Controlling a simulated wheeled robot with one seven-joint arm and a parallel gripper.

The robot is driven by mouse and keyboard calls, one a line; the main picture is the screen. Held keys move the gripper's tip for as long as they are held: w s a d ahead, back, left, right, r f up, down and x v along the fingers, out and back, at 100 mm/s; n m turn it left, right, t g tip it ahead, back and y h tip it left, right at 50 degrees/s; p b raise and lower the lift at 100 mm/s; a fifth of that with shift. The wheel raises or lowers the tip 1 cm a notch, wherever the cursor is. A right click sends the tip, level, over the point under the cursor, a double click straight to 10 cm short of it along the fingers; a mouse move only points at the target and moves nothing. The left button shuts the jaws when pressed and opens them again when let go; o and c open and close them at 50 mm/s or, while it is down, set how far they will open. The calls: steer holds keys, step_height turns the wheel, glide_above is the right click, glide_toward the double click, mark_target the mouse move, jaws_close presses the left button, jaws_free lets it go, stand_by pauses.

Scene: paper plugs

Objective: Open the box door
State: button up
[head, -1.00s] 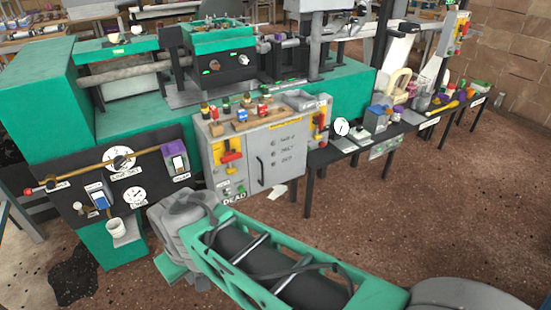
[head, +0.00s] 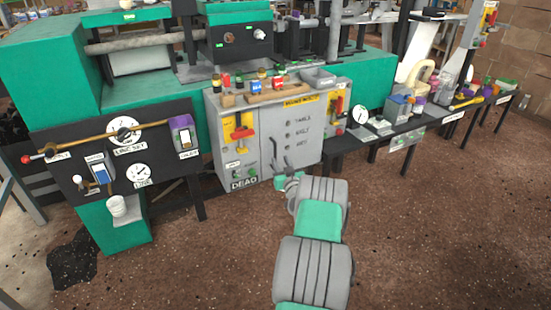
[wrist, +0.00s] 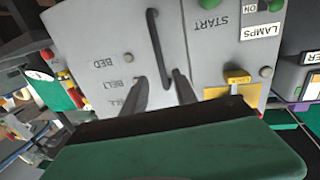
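The grey box (head: 258,150) stands in the middle of the head view, with its flat front door (head: 301,140) closed. A long dark handle (wrist: 155,40) runs along the door in the wrist view, where the labels appear upside down. My gripper (wrist: 160,80) is open, with its two dark fingers apart. The handle's near end shows between the fingertips; I cannot tell whether they touch it.
A red and yellow switch (head: 240,127) is on the box's left panel. Bottles and a wooden block (head: 278,92) sit on top. A black panel with gauges (head: 123,160) stands left, and a low dark table (head: 425,118) with small items right. The floor in front is clear.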

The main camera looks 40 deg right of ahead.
mark_target(275, 152)
steer(key=b+x, duration=0.2)
steer(key=x, duration=0.5)
steer(key=shift+w+a+r, duration=0.1)
steer(key=shift+r, duration=0.05)
jaws_close()
stand_by(1.1)
